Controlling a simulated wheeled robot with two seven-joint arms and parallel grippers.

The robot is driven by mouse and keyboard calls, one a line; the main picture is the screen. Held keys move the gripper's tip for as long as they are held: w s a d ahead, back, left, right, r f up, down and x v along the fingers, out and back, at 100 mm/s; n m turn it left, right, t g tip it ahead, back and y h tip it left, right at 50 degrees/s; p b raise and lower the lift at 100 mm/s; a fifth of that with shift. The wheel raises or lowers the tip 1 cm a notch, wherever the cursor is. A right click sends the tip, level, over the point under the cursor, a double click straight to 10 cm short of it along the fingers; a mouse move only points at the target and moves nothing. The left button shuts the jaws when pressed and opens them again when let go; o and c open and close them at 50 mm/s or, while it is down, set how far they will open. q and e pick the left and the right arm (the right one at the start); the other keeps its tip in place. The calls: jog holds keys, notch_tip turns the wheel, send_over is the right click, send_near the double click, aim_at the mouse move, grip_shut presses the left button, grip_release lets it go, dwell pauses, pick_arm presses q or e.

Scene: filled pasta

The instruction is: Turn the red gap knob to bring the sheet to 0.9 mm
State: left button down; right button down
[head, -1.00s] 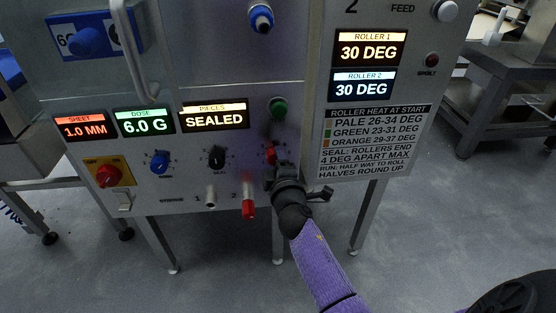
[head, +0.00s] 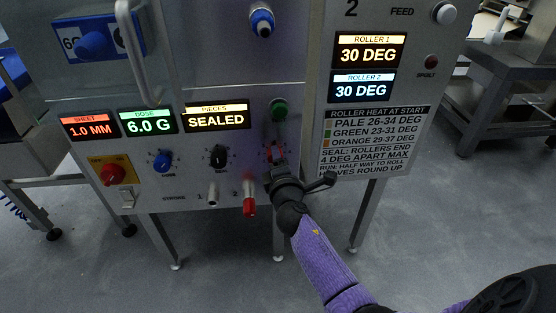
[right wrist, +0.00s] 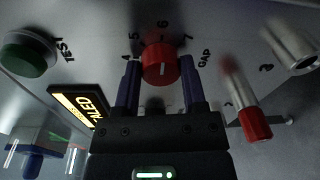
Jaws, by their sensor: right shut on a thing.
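The red gap knob (right wrist: 160,64) sits on the machine's front panel, with a dial of numbers and the word GAP around it in the right wrist view. My right gripper (right wrist: 160,82) has one finger on each side of the knob and is shut on it. In the head view the knob (head: 275,153) shows just above my right gripper (head: 279,165), which hides part of it. The sheet display (head: 89,126) reads 1.0 MM. My left gripper is not in view.
A green button (head: 279,110) is above the knob. A black seal knob (head: 218,155) and a blue knob (head: 162,162) are to its left. A red-tipped lever (head: 249,206) hangs close to my right gripper. Roller displays both read 30 DEG.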

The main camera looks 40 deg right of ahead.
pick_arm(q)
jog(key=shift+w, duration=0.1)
pick_arm(e)
jog(key=shift+c, duration=0.7)
grip_release()
pick_arm(q)
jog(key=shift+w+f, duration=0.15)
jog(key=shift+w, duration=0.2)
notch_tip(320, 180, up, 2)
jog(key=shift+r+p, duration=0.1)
jog(key=shift+p, duration=1)
pick_arm(e)
jog(key=v, duration=1)
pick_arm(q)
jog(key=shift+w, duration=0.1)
pick_arm(e)
jog(key=shift+f, duration=0.1)
